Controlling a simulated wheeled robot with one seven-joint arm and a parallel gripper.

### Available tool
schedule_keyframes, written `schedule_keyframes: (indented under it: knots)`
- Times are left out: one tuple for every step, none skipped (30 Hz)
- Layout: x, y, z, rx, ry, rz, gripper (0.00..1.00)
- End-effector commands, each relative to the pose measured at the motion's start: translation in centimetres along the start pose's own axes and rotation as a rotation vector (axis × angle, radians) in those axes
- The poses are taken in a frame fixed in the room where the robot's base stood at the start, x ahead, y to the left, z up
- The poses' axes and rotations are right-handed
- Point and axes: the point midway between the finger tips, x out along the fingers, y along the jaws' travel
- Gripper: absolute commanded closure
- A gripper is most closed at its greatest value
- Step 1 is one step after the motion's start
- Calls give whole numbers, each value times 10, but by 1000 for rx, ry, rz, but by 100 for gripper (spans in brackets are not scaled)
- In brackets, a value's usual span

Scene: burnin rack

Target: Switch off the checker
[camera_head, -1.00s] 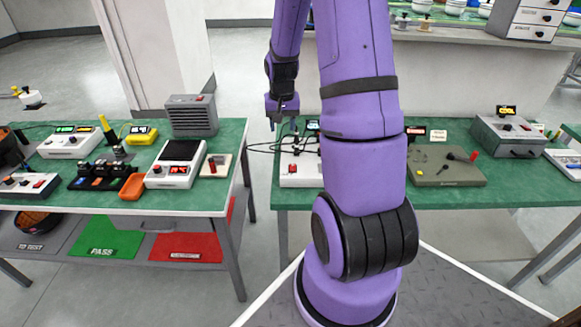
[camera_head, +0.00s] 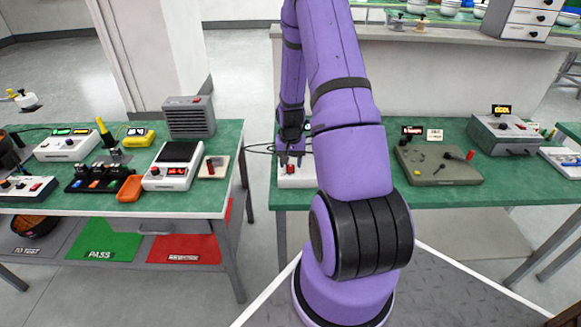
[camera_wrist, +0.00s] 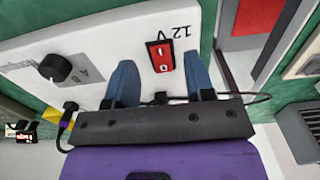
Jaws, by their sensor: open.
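A white box (camera_head: 298,182) with a red rocker switch (camera_head: 290,169) sits at the front left of the right-hand green table. In the wrist view the box (camera_wrist: 105,30) shows the red switch (camera_wrist: 165,57), marked "12 V", and a black knob (camera_wrist: 55,67) marked A and B. I cannot tell for certain that this box is the checker. My gripper (camera_head: 291,161) is just over the box, pointing down. In the wrist view its two blue fingers are open and empty, one on each side of the switch. Whether they touch the box is unclear.
A dark cable plugs into the box's edge by my fingers. An olive case (camera_head: 440,166) and a grey unit (camera_head: 505,135) stand farther right on the same table. The left table (camera_head: 215,200) holds several devices, across a gap.

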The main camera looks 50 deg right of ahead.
Motion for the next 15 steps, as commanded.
schedule_keyframes:
  knots:
    - [7, 0, 0, 0, -2, 1, 51]
    - [10, 0, 0, 0, -2, 1, 51]
    - [14, 0, 0, 0, -1, 0, 51]
    - [16, 0, 0, 0, -1, 0, 51]
    - [18, 0, 0, 0, -1, 1, 51]
    - [20, 0, 0, 0, -2, 1, 51]
    - [22, 0, 0, 0, -1, 0, 51]
    - [23, 0, 0, 0, -1, 0, 51]
    - [24, 0, 0, 0, 0, 0, 51]
    - [24, 0, 0, 0, 0, 0, 51]
    - [24, 0, 0, 0, 1, 0, 51]
    - [24, 0, 0, 0, 1, 0, 51]
    - [24, 0, 0, 0, 1, 0, 51]
    - [24, 0, 0, 0, 1, 0, 51]
    - [24, 0, 0, 0, 1, 0, 51]
